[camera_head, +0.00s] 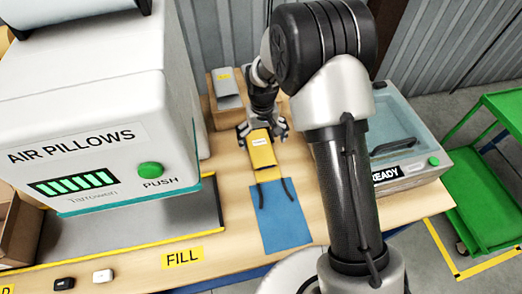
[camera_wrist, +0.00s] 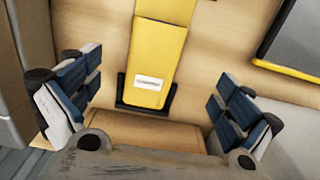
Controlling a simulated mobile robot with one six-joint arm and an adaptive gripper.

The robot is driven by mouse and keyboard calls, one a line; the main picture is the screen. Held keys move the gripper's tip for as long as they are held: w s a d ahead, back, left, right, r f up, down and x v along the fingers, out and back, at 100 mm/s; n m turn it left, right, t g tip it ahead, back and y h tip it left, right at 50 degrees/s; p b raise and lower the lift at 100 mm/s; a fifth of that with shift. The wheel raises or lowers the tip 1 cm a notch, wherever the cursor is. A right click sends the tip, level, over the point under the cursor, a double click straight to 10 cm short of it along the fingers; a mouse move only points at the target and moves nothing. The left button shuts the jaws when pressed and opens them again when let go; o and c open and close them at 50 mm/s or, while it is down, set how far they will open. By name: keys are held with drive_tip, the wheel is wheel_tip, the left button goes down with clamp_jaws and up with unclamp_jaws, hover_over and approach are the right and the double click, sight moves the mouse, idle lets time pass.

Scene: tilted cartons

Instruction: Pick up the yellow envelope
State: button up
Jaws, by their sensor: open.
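The yellow envelope (camera_head: 263,155) lies on the wooden bench in the head view, its near end by a blue mat. It has a small white label. In the wrist view the yellow envelope (camera_wrist: 158,55) runs down from the top edge, its labelled end in a black bracket-like holder (camera_wrist: 122,92). My gripper (camera_head: 264,132) is open above the far end of the envelope. In the wrist view my gripper (camera_wrist: 156,88) has its padded fingers apart, one on each side of the labelled end, with bare bench showing between fingers and envelope.
A white air-pillow machine (camera_head: 85,110) stands close on the left. The blue mat (camera_head: 285,218) lies in front, with dark straps. A grey box (camera_head: 228,88) lies behind. A machine with a lid (camera_head: 402,135) and a green cart (camera_head: 480,200) stand right.

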hover_over(263, 156)
drive_tip(key=f, duration=0.2)
drive_tip(key=f+b, duration=0.1)
drive_tip(key=f, duration=0.1)
drive_tip(key=shift+s+a+f, duration=0.1)
drive_tip(key=shift+s+a, duration=0.05)
drive_tip(key=shift+s, duration=0.05)
drive_tip(key=f, duration=0.1)
drive_tip(key=f+b, duration=0.1)
drive_tip(key=f, duration=0.1)
drive_tip(key=f+b, duration=0.1)
drive_tip(key=f, duration=0.1)
drive_tip(key=shift+w+d+f, duration=0.15)
drive_tip(key=shift+w+d, duration=0.05)
drive_tip(key=shift+d, duration=0.05)
drive_tip(key=shift+c, duration=0.5)
drive_tip(key=c, duration=0.9)
drive_tip(key=shift+c, duration=0.6)
drive_tip(key=shift+r, duration=0.2)
